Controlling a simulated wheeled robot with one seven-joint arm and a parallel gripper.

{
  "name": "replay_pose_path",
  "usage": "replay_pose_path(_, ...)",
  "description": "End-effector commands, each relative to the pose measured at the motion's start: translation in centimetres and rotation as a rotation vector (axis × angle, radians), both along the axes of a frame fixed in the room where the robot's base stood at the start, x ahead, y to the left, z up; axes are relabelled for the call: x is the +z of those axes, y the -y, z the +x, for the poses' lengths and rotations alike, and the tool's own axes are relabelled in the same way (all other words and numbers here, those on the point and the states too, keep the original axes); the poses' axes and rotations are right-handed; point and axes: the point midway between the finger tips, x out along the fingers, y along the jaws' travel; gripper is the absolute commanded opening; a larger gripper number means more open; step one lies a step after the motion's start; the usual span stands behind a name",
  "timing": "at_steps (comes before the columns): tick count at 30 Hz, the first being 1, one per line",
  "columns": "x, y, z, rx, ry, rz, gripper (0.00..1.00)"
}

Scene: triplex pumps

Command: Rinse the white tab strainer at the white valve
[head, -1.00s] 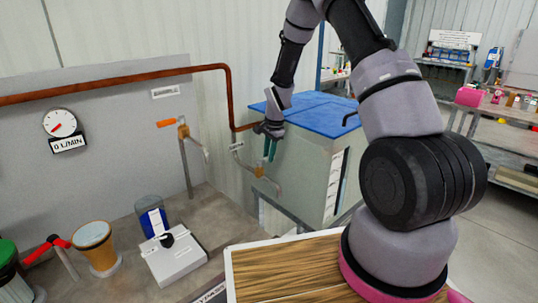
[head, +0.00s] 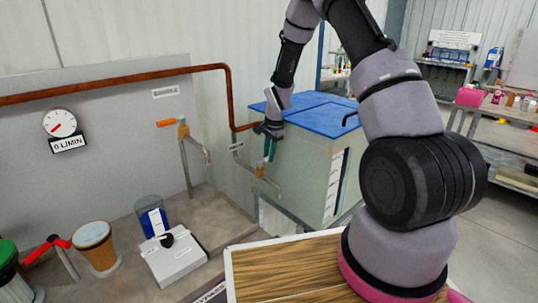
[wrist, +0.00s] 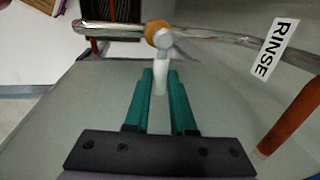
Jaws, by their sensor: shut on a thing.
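My gripper (wrist: 161,72) has green fingers and is shut on a white valve handle (wrist: 160,82), just below an orange valve body (wrist: 157,33) on a shiny pipe. A white RINSE label is beside it in the wrist view. In the head view my gripper (head: 270,150) is beside the blue-topped cabinet, just above the small orange valve (head: 260,172) and its bent spout. No strainer is in my gripper.
The blue-topped cabinet (head: 312,108) is close to my gripper. A copper pipe (head: 120,82) runs along the wall. A second orange-handled valve (head: 182,130) is to the left. A flow gauge (head: 60,123) reads 0 L/MIN. A white box (head: 175,258) and several canisters stand below.

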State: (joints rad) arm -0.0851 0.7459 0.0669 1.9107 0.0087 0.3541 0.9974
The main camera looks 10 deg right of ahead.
Motion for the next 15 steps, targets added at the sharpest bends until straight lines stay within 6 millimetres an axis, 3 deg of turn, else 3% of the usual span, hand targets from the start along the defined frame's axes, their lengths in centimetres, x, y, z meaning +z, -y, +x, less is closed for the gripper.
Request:
replay_pose_path(7, 0.0, -0.1, 0.2, 0.03, 0.001, 0.001, 0.0)
replay_pose_path(15, 0.1, -0.6, 1.1, 0.25, 0.002, 0.001, 0.0)
